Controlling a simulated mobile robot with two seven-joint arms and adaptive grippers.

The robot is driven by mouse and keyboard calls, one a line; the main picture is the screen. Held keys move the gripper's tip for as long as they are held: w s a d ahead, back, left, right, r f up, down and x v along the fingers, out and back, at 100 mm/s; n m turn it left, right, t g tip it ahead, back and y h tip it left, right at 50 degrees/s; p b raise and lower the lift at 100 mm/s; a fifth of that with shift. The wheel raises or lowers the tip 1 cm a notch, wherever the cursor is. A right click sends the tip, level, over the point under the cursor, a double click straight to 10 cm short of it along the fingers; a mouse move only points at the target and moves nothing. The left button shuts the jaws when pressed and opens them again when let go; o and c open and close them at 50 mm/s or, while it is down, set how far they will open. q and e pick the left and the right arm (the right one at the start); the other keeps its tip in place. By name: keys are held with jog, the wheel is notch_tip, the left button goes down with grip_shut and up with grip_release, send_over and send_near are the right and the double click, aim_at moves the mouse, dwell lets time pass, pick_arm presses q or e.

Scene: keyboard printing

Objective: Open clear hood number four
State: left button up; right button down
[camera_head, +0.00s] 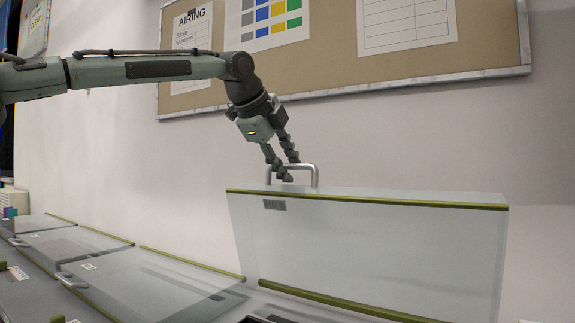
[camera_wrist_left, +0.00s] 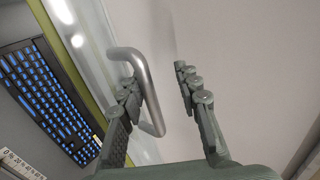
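A clear hood (camera_head: 370,245) with an olive-green edge strip stands raised, nearly upright, at the right of the head view. A small dark label (camera_head: 274,205) is near its top left corner; its text is too blurred to read surely. Its metal handle (camera_head: 317,174) sticks up from the top edge and also shows in the left wrist view (camera_wrist_left: 146,90). My left gripper (camera_head: 287,176) is at the handle's left part. In the left wrist view its fingers (camera_wrist_left: 155,88) are spread apart, with the handle bar between them, close to the left finger. My right gripper is not in view.
Other clear hoods (camera_head: 150,282) lie flat to the left, with a handle (camera_head: 70,281) on one. A keyboard with blue-lit keys (camera_wrist_left: 45,95) shows in the wrist view. A corkboard (camera_head: 330,65) hangs on the white wall behind.

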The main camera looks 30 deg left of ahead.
pick_arm(q)
jog(key=v, duration=1.2)
dwell(0.3)
